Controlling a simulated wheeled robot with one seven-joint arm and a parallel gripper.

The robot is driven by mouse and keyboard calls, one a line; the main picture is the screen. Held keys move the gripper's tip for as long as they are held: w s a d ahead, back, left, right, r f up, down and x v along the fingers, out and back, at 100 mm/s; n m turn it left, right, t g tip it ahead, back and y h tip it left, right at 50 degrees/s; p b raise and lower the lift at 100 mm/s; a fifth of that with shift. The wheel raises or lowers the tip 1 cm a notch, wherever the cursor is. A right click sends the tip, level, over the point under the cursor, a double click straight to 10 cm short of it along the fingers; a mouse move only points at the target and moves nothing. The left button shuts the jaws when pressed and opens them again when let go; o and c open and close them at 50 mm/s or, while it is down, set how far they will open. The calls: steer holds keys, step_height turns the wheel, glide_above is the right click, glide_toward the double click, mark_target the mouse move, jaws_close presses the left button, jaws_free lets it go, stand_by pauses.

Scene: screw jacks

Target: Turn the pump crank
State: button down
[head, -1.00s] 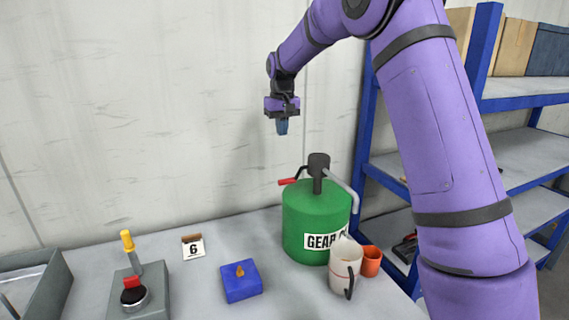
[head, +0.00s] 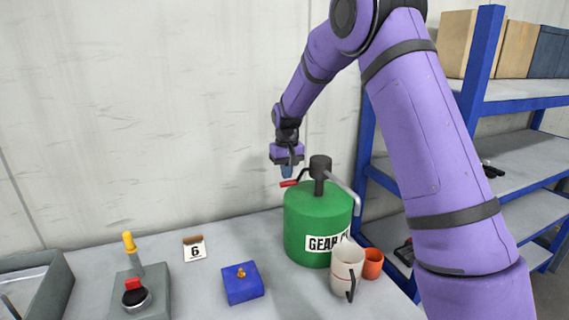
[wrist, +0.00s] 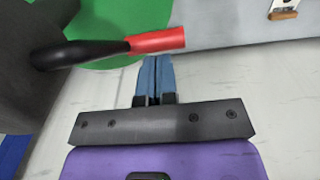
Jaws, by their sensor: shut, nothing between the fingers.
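The pump is a green drum (head: 318,222) labelled "GEAR" with a dark pump head (head: 320,167) on top, standing on the bench. Its crank is a black arm with a red handle (head: 289,183) pointing left. In the wrist view the red handle (wrist: 157,41) lies just past my fingertips, to the upper side of the picture. My gripper (head: 287,172), with blue fingers, points down just above the red handle. In the wrist view the fingers (wrist: 154,75) are closed together with nothing between them. Whether they touch the handle I cannot tell.
A white jug (head: 346,267) and an orange cup (head: 373,264) stand in front of the drum. A blue box (head: 242,284), a number 6 card (head: 194,248) and a grey lever box (head: 139,290) are to the left. Blue shelving (head: 480,100) stands at the right.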

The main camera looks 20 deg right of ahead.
mark_target(295, 203)
steer(key=shift+s+f+g, duration=0.2)
steer(key=shift+f+g, duration=0.15)
steer(key=shift+g, duration=0.15)
stand_by(0.4)
steer(key=shift+s+f+g, duration=0.3)
steer(key=shift+f+g, duration=0.2)
steer(key=shift+g, duration=0.6)
steer(key=g, duration=0.1)
steer(key=s+f+g, duration=0.1)
steer(key=g, duration=0.2)
steer(key=shift+s+f, duration=0.3)
steer(key=shift+s, duration=0.1)
steer(key=shift+s+g, duration=0.2)
steer(key=shift+g, duration=0.1)
steer(key=shift+s+f, duration=0.35)
steer(key=shift+s, duration=0.55)
steer(key=v, duration=1.1)
steer(key=shift+r, duration=0.4)
